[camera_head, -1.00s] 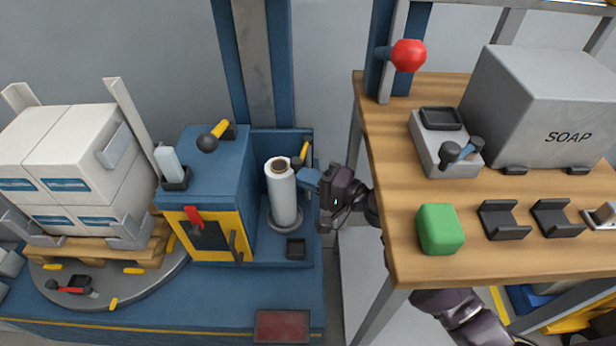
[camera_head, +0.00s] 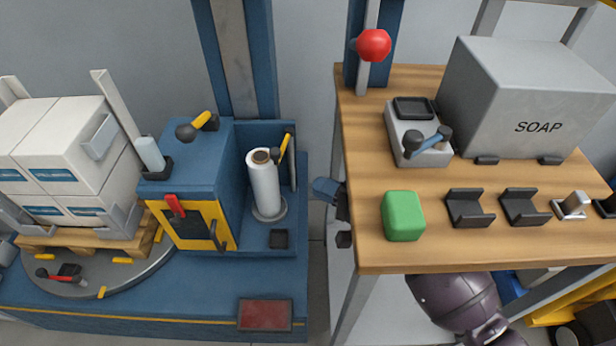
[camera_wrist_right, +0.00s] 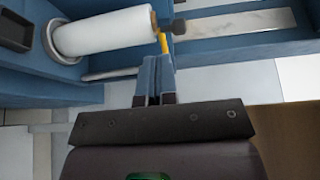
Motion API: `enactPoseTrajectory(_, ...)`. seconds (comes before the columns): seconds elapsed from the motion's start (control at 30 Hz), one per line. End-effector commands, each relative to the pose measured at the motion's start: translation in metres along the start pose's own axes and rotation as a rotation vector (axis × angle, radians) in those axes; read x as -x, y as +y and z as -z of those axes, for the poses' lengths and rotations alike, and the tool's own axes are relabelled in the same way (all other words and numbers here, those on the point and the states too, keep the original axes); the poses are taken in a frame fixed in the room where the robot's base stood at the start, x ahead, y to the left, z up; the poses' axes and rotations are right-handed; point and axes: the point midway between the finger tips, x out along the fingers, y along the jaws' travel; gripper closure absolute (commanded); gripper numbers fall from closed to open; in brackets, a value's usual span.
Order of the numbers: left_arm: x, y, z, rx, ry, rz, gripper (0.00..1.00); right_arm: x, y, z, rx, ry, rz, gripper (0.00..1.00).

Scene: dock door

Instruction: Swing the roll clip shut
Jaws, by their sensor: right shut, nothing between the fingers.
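The white film roll (camera_head: 263,185) stands upright on the blue machine. The roll clip (camera_head: 284,148), a yellow bar with a dark knob, is at the right of the roll's top, its knob close to the core. I cannot tell whether it touches. In the right wrist view the roll (camera_wrist_right: 108,35) lies across the upper left, with the clip's yellow bar (camera_wrist_right: 163,43) and dark knob at its end. My right gripper (camera_head: 322,187) has blue fingers, shut and empty, right of the roll and apart from it, partly hidden by the table. Its fingers (camera_wrist_right: 153,70) also show in the wrist view. My left gripper is out of view.
A wooden table (camera_head: 370,250) stands close on the right, with a green block (camera_head: 403,216), dark holders and a soap box (camera_head: 525,100). A yellow-fronted cabinet (camera_head: 190,225) stands left of the roll. A loaded pallet (camera_head: 80,240) is further left.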

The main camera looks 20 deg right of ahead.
Motion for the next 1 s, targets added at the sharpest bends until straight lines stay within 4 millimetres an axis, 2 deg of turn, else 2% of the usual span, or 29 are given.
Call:
enactPoseTrajectory(0.1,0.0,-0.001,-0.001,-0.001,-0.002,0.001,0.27,0.022,0.001,-0.002,0.0,0.001,-0.002,1.0)
enactPoseTrajectory(0.33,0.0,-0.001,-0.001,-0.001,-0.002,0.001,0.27,0.044,0.0,-0.005,0.001,0.001,0.0,1.0)
enactPoseTrajectory(1.0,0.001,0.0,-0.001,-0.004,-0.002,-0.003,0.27,0.047,0.001,-0.005,0.004,-0.001,-0.004,1.0)
